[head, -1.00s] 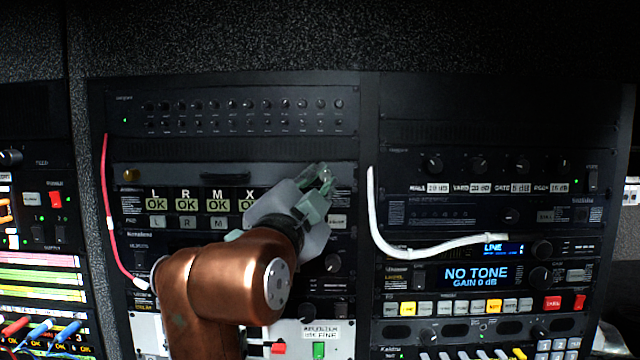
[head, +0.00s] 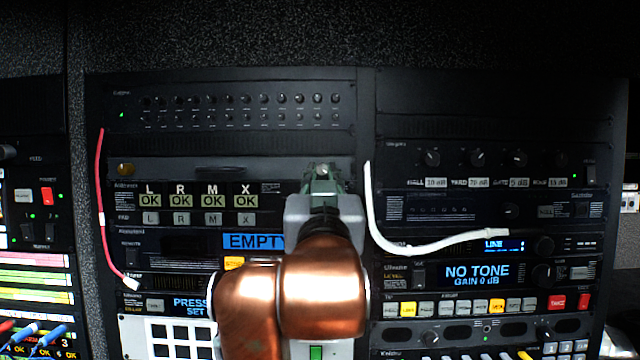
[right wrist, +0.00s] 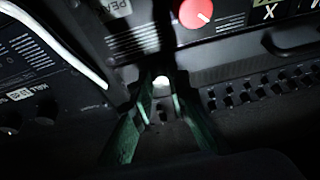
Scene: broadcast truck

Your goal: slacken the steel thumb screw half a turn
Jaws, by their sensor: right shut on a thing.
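The steel thumb screw (head: 322,171) is at the right end of a dark blank panel, mostly covered by my fingertips. In the right wrist view it is a bright round head (right wrist: 161,83) between the fingertips. My right gripper (head: 321,180) points at the panel with its green-grey fingers shut on the screw; the fingers also show in the right wrist view (right wrist: 161,90). A brass-coloured screw (head: 126,169) is at the left end of the same panel, clear of the gripper. My left gripper is not in view.
A white cable (head: 374,215) hangs just right of my right gripper. A red cable (head: 99,200) hangs at the left. A red knob (right wrist: 195,12) is close to the fingers in the right wrist view. Rows of small knobs (head: 245,99) sit above.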

